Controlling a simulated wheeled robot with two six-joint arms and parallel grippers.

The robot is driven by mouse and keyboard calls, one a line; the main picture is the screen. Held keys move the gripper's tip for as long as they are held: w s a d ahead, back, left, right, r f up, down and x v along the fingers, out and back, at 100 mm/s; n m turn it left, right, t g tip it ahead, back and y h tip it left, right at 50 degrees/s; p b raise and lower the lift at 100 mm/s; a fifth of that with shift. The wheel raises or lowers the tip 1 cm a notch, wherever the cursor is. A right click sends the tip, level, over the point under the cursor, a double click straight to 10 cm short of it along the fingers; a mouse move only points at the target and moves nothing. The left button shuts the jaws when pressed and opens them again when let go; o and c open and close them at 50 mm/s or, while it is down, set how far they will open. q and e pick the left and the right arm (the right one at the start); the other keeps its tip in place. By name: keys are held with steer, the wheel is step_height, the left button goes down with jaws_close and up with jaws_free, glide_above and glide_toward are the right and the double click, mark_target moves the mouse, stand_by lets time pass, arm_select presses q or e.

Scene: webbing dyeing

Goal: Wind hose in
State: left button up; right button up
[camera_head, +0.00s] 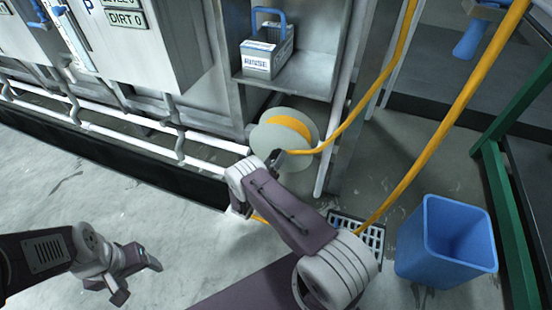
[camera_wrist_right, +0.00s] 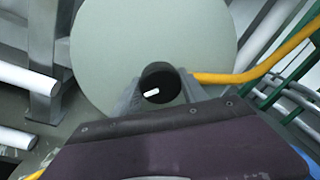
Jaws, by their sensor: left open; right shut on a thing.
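The yellow hose (camera_head: 445,123) hangs in long strands at the right and passes behind my right arm near the floor. Some of it shows as a yellow band on the pale round reel (camera_head: 304,114) under the steel shelf, and one strand leaves the reel to the right. The reel's disc (camera_wrist_right: 150,30) and the hose (camera_wrist_right: 235,77) also show in the right wrist view. My right gripper (camera_head: 276,158) is at the reel's front, shut on a dark round crank handle (camera_wrist_right: 162,78). My left gripper (camera_head: 134,280) is open and empty above the floor at lower left.
A blue bin (camera_head: 445,245) stands at right beside a floor grate (camera_head: 372,237). A green frame (camera_head: 505,215) is at the right edge. White pipes (camera_head: 125,143) run low along the machine. A rinse box (camera_head: 268,52) sits on the shelf. The floor at lower left is clear.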

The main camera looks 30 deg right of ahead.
steer(key=shift+r+m, duration=0.1)
steer(key=shift+m, duration=0.2)
steer(key=m+p, duration=0.2)
steer(key=m, duration=0.3)
steer(key=shift+m+y+p, duration=0.3)
steer(key=shift+y, duration=0.1)
steer(key=m+p, duration=0.2)
steer(key=m, duration=0.3)
steer(key=shift+s+y, duration=0.1)
steer(key=shift+y, duration=0.2)
steer(key=m+p, duration=0.2)
steer(key=m, duration=0.2)
steer(key=shift+m+t+y+p, duration=0.35)
steer(key=shift+m+t+y, duration=0.05)
steer(key=shift+m+p, duration=0.85)
steer(key=shift+m, duration=1.15)
steer(key=o, duration=1.3)
steer(key=shift+c, duration=0.2)
steer(key=shift+o, duration=0.3)
